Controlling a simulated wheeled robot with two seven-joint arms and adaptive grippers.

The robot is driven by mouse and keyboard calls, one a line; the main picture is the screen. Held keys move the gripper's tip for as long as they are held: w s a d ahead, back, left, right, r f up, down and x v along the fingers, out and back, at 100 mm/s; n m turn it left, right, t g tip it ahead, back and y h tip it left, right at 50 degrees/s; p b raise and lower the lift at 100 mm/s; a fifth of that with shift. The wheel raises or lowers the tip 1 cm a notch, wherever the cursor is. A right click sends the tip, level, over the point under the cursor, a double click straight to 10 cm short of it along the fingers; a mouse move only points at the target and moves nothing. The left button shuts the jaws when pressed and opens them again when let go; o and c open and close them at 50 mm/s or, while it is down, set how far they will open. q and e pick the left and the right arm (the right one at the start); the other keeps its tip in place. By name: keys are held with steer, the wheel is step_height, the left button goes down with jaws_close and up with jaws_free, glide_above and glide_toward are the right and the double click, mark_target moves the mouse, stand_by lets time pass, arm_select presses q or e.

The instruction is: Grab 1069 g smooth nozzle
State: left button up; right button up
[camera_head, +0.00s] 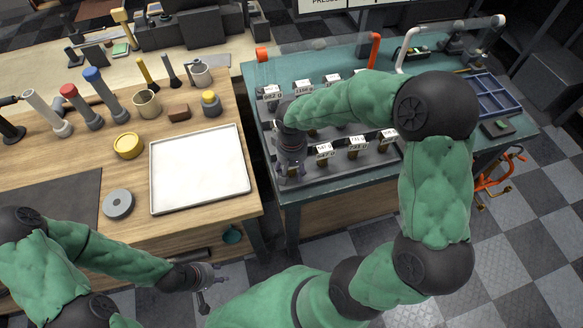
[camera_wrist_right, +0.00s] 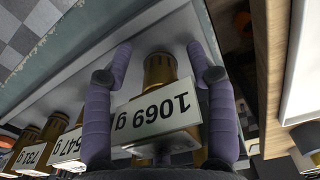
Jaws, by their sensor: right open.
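The brass 1069 g nozzle (camera_wrist_right: 158,72) shows in the right wrist view, with its white label (camera_wrist_right: 155,115) reading "1069 g". My right gripper (camera_wrist_right: 158,52) is open, with one purple finger on each side of this nozzle. I cannot tell whether the fingers touch it. In the head view my right gripper (camera_head: 290,168) is low at the left front end of the grey nozzle rack (camera_head: 345,172), and it hides the nozzle there. My left gripper (camera_head: 204,299) hangs in front of the wooden table, away from the nozzles; its jaws are too small to read.
Other labelled nozzles stand close beside, including one marked 547 g (camera_wrist_right: 68,145). The wooden table (camera_head: 215,222) carries a white tray (camera_head: 200,168). A blue divided tray (camera_head: 490,95) lies at the right of the green bench (camera_head: 290,190).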

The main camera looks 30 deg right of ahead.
steer(key=shift+c, duration=0.3)
jaws_close()
steer(key=shift+r, duration=0.2)
